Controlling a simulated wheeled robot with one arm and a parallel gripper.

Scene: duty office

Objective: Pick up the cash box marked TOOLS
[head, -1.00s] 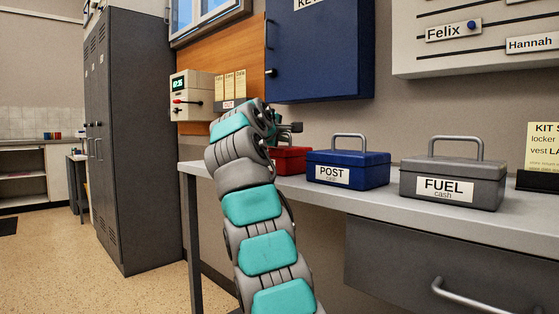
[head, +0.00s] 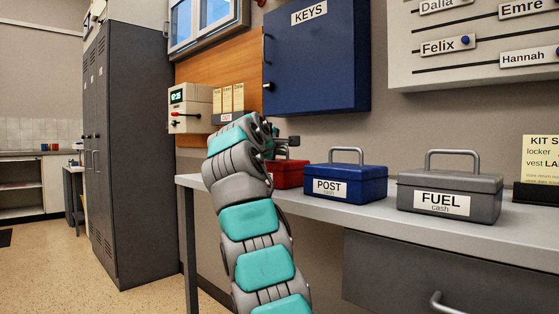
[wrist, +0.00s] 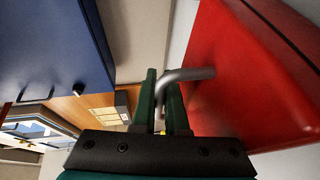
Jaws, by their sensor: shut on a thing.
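A red cash box (head: 288,173) is on the grey bench, left of the blue box and partly hidden by my arm. No label shows on it, so I cannot read TOOLS. In the wrist view its red lid (wrist: 255,75) fills the right side. My gripper (wrist: 162,82) is shut on the grey metal handle (wrist: 195,74) of this box. In the head view my gripper (head: 288,141) is just above the box, its fingers small and partly hidden. The box appears to rest on the bench.
A blue POST cash box (head: 346,184) stands close to the right of the red one, and a grey FUEL box (head: 450,196) farther right. A blue KEYS cabinet (head: 317,60) hangs above the bench (head: 375,212). A dark locker (head: 140,150) stands left.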

